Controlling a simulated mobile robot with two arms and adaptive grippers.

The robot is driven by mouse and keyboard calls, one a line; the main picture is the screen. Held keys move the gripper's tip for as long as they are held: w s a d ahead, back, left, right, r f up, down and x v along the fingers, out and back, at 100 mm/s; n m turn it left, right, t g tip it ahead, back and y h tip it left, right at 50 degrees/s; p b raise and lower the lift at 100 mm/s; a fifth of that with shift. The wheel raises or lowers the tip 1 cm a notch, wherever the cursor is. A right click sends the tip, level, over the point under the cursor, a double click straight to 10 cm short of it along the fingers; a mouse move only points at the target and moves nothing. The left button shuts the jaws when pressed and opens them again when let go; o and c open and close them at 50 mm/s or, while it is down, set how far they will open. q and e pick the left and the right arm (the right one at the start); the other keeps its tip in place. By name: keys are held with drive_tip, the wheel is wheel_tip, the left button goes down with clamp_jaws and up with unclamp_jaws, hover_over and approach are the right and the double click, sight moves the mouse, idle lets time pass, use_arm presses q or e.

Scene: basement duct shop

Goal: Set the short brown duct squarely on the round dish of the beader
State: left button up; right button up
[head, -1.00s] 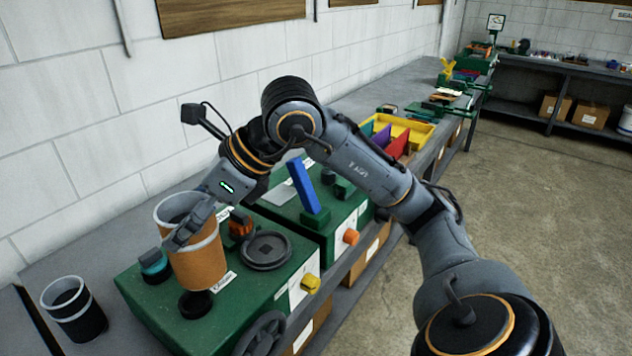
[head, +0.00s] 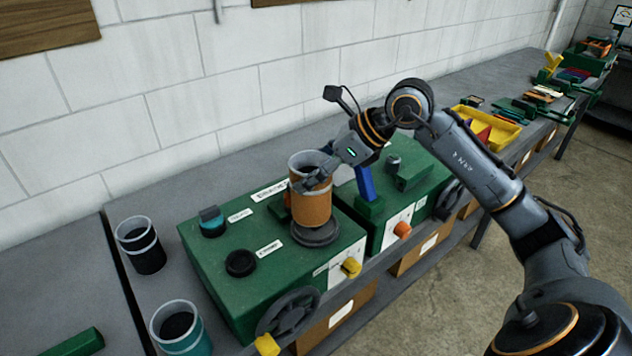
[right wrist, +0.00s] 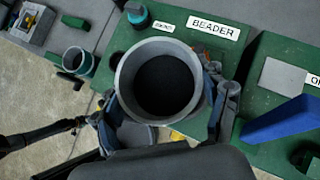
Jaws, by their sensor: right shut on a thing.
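The short brown duct (head: 311,208), with a grey rim, stands upright in my right gripper (head: 314,178). The gripper is shut on its upper part. In the right wrist view I look down into the open end of the duct (right wrist: 163,78), with the fingers on both sides. The duct is over the dark round dish (head: 316,236) of the green beader (head: 210,282). The dish's front and right rim show, and the duct hides the rest. I cannot tell whether the duct touches the dish. My left gripper is not in view.
A round black knob (head: 240,262) and a teal-and-black part (head: 212,222) are on the beader's top. A handwheel (head: 288,314) and yellow knob (head: 351,268) are at its front. A black cup (head: 140,246) and teal cup (head: 180,328) stand left. A blue upright bar (head: 366,184) is right.

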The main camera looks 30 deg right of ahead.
drive_tip(key=shift+w+d+f, duration=0.25)
drive_tip(key=shift+d+f, duration=0.05)
drive_tip(key=shift+f, duration=0.15)
drive_tip(key=shift+w+d+f, duration=0.25)
drive_tip(key=shift+d+f, duration=0.15)
drive_tip(key=shift+f, duration=0.15)
wheel_tip(320, 180, down, 3)
drive_tip(key=shift+r+p, duration=0.2)
drive_tip(key=shift+p, duration=0.95)
drive_tip(key=shift+f, duration=0.3)
